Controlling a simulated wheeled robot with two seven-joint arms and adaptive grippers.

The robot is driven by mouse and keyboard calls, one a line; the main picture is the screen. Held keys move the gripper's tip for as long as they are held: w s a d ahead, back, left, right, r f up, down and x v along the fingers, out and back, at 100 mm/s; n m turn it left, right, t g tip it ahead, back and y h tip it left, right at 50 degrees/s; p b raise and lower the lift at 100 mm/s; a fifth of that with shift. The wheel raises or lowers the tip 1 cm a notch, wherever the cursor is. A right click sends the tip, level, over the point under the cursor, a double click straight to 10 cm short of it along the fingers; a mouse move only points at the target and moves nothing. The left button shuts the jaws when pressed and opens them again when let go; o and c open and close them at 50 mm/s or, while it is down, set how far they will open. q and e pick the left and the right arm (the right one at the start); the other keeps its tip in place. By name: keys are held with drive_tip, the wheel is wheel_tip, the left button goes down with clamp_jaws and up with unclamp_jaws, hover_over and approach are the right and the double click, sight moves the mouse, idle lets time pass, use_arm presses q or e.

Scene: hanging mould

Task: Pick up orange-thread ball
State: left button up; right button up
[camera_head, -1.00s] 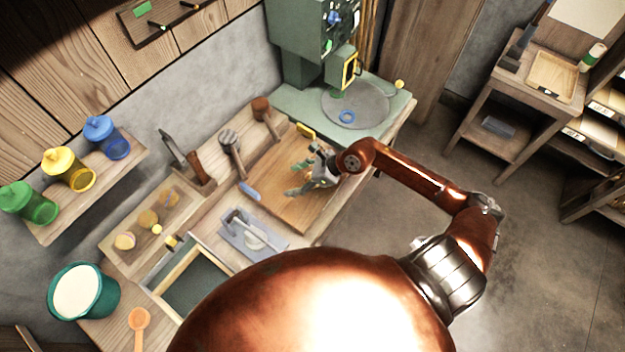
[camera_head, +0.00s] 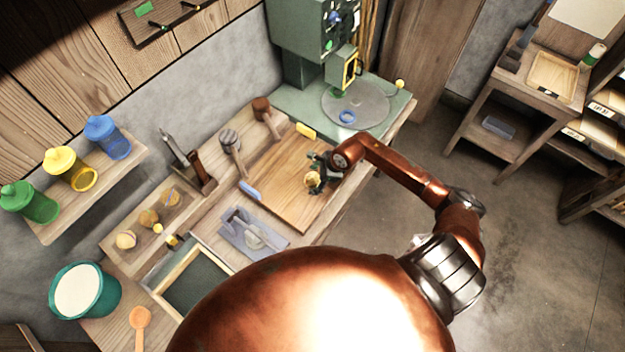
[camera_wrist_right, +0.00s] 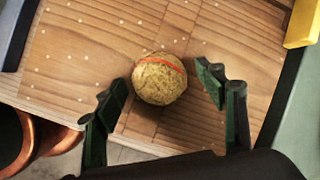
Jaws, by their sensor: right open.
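The orange-thread ball (camera_wrist_right: 159,80) is a tan, rough ball with an orange band over its top. It rests on the wooden board (camera_head: 300,208), near the board's right edge in the head view. It also shows in the head view (camera_head: 312,179), partly beside the gripper. My right gripper (camera_wrist_right: 164,92) is open, with one dark green finger to each side of the ball in the wrist view. The fingers appear apart from the ball. In the head view my right gripper (camera_head: 316,176) is over the board at the ball. My left gripper is not in view.
A yellow block (camera_head: 306,131) and a blue block (camera_head: 250,190) lie at the board's edges. A grey tray (camera_head: 236,236) with a tool is to the lower left. Several tan balls sit in a wooden tray further left. A blue ring (camera_head: 347,117) lies on a round plate behind.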

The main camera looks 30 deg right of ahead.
drive_tip(key=shift+c, duration=0.6)
drive_tip(key=c, duration=1.2)
drive_tip(key=shift+r, duration=0.1)
